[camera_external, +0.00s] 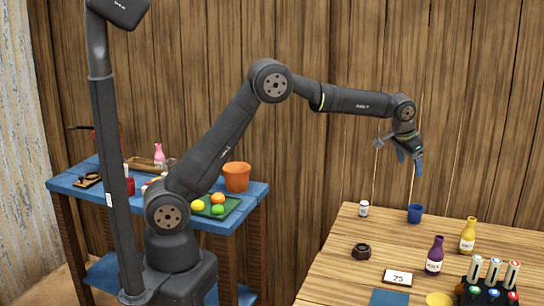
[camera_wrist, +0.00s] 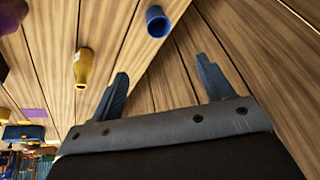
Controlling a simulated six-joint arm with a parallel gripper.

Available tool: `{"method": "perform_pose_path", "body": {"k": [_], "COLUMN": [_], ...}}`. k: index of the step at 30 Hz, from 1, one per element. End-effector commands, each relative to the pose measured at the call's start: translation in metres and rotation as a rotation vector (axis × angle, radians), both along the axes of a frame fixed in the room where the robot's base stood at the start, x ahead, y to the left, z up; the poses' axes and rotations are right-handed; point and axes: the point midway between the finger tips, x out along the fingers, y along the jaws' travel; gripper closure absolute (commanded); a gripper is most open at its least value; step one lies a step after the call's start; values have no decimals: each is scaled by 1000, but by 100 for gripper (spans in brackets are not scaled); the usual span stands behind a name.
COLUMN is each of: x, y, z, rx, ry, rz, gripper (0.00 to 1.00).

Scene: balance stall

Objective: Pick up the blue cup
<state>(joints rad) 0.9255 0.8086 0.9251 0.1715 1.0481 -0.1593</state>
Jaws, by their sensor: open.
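The blue cup (camera_external: 415,214) stands upright near the back edge of the wooden table in the external view. In the wrist view the blue cup (camera_wrist: 157,22) shows at the top, beyond my fingertips and between them from left to right. My gripper (camera_external: 410,168) hangs above the cup, pointing down, with a clear gap between them. In the wrist view the two blue fingers of my gripper (camera_wrist: 163,80) are spread apart with nothing between them.
On the wooden table (camera_external: 330,268), a small white jar (camera_external: 364,208) stands left of the cup. A yellow bottle (camera_external: 467,235) and a purple bottle (camera_external: 435,255) stand to its right and front. A dark ring-shaped object (camera_external: 361,251) and a bottle crate (camera_external: 487,292) are nearer the front.

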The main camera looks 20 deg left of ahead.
Motion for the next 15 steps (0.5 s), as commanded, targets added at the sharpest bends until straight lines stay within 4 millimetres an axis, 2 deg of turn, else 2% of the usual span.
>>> {"method": "perform_pose_path", "body": {"k": [1,6,11,15], "x": [5,13,18,27], "y": [-2,-5,-7,-12], "z": [-11,-31,-44,-69], "rx": [-22,-83,-96,-95], "ry": [16,50,60,60], "rz": [67,228,270,271], "gripper": [27,27,27,27]}}
